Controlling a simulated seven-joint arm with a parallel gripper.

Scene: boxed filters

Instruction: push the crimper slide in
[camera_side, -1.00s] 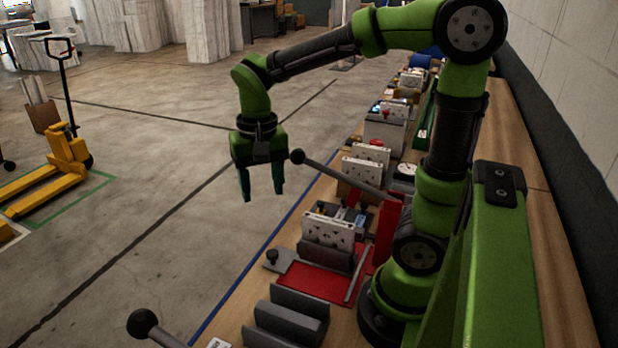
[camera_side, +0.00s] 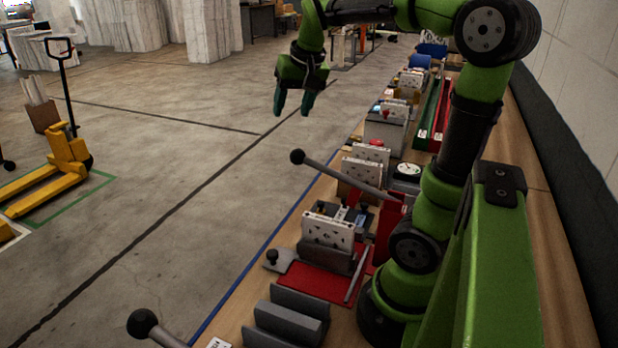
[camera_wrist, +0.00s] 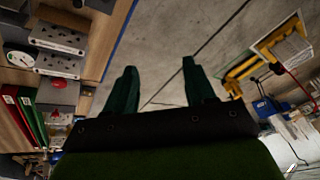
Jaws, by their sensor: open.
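The crimper (camera_side: 385,222) is a red press on the bench with a long lever ending in a black ball (camera_side: 297,156). What looks like its slide (camera_side: 318,281) is a red plate sticking out toward the bench's front edge, with a black knob (camera_side: 272,256) on a grey tab. A white perforated block (camera_side: 328,231) stands upright in a grey holder on it. My gripper (camera_side: 293,110) is open and empty, high up and well beyond the slide. In the wrist view its two fingers (camera_wrist: 159,68) are apart with only floor between them.
Grey channel blocks (camera_side: 288,318) and another black ball handle (camera_side: 142,323) are nearer the camera. Farther along the bench are more white blocks (camera_side: 362,172), a dial gauge (camera_side: 408,170), and green and red trays (camera_side: 430,118). The floor left of the bench is clear near the arm.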

